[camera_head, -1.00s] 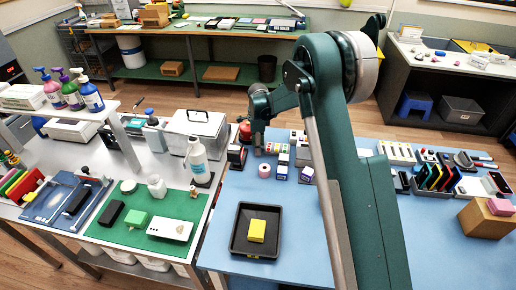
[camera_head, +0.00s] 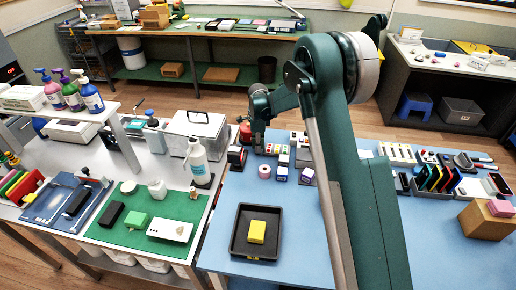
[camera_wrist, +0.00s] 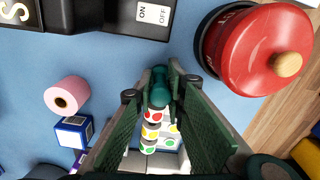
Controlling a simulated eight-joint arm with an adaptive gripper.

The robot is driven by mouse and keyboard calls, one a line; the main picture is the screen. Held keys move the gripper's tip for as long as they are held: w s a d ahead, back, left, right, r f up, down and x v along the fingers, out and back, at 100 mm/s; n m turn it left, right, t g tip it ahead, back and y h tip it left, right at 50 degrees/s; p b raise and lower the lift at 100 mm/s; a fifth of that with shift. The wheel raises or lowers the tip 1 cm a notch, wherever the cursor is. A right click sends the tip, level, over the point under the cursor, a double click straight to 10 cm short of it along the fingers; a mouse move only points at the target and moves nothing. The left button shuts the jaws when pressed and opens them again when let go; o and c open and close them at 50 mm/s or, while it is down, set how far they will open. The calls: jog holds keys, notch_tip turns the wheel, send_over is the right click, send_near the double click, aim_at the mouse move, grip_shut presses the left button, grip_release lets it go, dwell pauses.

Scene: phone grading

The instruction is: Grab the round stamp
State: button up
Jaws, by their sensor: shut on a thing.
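The round stamp shows in the wrist view as a small teal rounded piece (camera_wrist: 161,86) between my fingertips. Its lower part and printing face are hidden. My gripper (camera_wrist: 163,80) is shut on it, with a finger on each side. In the head view my gripper (camera_head: 258,146) is at the back of the blue table, beside the small boxes. The stamp cannot be made out there, and I cannot tell whether its base touches the table.
A pink roll (camera_wrist: 67,96) and a blue-and-white box (camera_wrist: 74,131) are left of my gripper in the wrist view. A red round container (camera_wrist: 258,48) with a wooden knob is close on the right. A black tray (camera_head: 236,246) holds a yellow block (camera_head: 257,232).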

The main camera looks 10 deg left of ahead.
notch_tip(320, 180, up, 10)
jog(key=shift+f+p, duration=0.2)
jog(key=shift+p, duration=0.2)
grip_shut()
